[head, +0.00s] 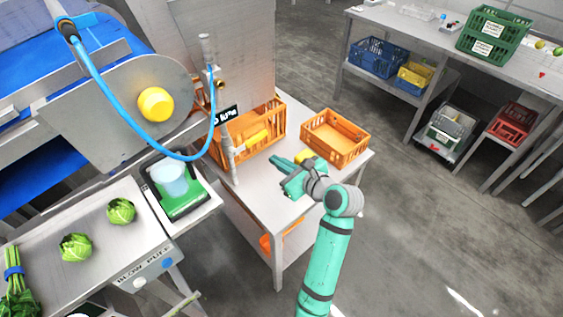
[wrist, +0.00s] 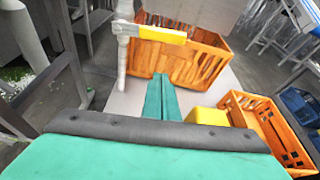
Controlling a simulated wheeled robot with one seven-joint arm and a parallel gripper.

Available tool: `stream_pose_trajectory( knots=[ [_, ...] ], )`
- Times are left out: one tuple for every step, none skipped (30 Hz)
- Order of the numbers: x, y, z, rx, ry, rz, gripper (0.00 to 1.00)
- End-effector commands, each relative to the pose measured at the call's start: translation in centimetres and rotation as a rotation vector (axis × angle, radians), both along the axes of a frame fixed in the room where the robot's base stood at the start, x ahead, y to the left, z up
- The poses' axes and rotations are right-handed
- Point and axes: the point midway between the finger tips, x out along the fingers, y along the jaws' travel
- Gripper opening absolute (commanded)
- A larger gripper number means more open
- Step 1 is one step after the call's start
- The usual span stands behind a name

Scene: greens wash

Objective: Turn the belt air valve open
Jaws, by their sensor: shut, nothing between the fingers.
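The air valve is on an upright grey pipe (head: 228,160) at the left edge of the steel table. Its yellow lever (head: 257,137) sticks out to the right, across the pipe. In the wrist view the lever (wrist: 160,35) lies roughly level, ahead of the fingers and joined to the pipe (wrist: 122,60) at its left end. My gripper (head: 275,160) is shut and empty. It is to the right of the pipe, over the table, and its fingertips (wrist: 161,78) point toward the space below the lever without touching it.
A large orange crate (head: 280,118) stands behind the lever, and a smaller orange crate (head: 345,160) stands to its right. A yellow block (wrist: 207,116) lies close to my fingers. A blue hose (head: 150,142) loops left of the pipe. A dark label (head: 228,114) is by the pipe.

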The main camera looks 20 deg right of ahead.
Motion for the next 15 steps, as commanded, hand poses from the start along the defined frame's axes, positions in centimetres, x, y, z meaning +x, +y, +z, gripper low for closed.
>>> stream_pose_trajectory(
  knots=[
    [0.9,0.4,-0.4,0.000,0.002,0.003,0.00],
    [1.4,0.5,-0.6,0.000,0.002,0.002,0.00],
    [2.1,0.7,-0.8,0.000,0.001,0.002,0.00],
    [2.6,0.8,-1.0,0.001,0.001,0.001,0.00],
    [3.1,0.9,-1.1,0.000,0.001,0.000,0.00],
    [3.7,1.2,-1.4,-0.001,0.002,0.001,0.00],
    [4.3,1.3,-1.6,-0.001,0.001,0.000,0.00],
    [4.7,1.5,-1.7,-0.001,0.001,0.000,0.00],
    [5.3,1.7,-2.0,-0.001,0.002,0.001,0.00],
    [5.7,1.8,-2.1,-0.002,-0.001,0.001,0.00],
    [5.5,1.7,-1.1,-0.003,-0.005,-0.001,0.00],
    [5.5,1.8,-0.5,-0.006,-0.004,-0.001,0.00],
    [5.4,1.8,-0.1,-0.005,-0.004,-0.002,0.00],
    [5.4,1.8,0.3,-0.005,-0.004,-0.002,0.00],
    [5.4,1.9,0.7,-0.005,-0.003,-0.001,0.00]
  ],
)
